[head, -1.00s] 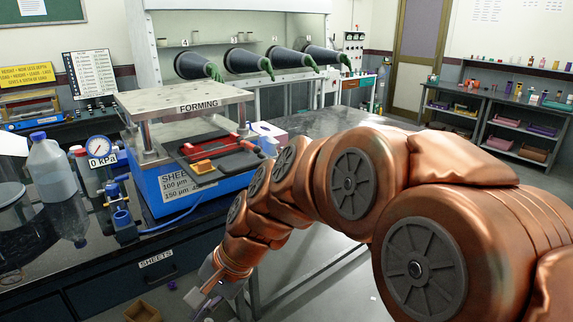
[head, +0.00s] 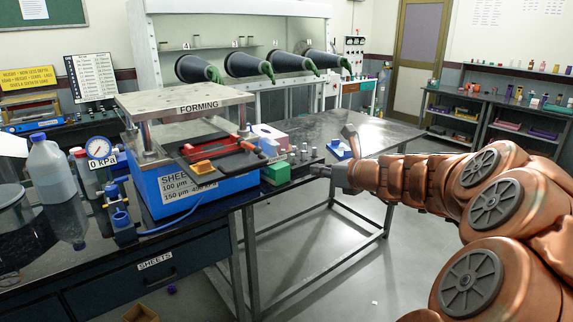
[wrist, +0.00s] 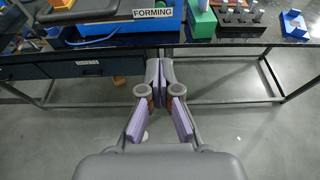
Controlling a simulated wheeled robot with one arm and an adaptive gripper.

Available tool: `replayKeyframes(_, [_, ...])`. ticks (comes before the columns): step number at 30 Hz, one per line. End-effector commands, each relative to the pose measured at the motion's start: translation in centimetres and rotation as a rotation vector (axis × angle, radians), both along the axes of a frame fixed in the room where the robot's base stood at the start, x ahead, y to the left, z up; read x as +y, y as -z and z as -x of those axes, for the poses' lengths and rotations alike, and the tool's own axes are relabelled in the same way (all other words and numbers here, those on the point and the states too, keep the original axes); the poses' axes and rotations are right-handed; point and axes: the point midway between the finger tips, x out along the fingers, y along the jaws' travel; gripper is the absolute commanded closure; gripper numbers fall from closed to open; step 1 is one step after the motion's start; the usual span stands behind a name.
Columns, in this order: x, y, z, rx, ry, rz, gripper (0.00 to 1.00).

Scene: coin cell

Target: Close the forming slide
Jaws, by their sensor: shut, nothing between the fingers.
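The forming press, with a metal top plate (head: 185,98) labelled FORMING, stands on a blue base (head: 165,195) on the bench. Its slide (head: 228,160), a dark tray with red edges, sticks out from under the plate toward the front right.
A green block (head: 275,174) and several small metal posts (head: 303,153) stand right of the press. A blue holder (head: 340,149) is farther right. A pressure gauge (head: 99,147) reading 0 kPa and a bottle (head: 50,168) stand left. The floor before the bench is mostly open.

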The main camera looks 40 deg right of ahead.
Motion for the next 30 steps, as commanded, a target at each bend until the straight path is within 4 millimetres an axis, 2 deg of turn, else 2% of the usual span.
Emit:
replayKeyframes(8, [-0.1,0.6,-2.3,-0.001,-0.002,-0.004,1.0])
replayKeyframes(26, [-0.6,3.1,-9.7,0.001,-0.005,-0.005,1.0])
replayKeyframes(30, [-0.9,2.9,-11.3,0.001,-0.003,-0.002,1.0])
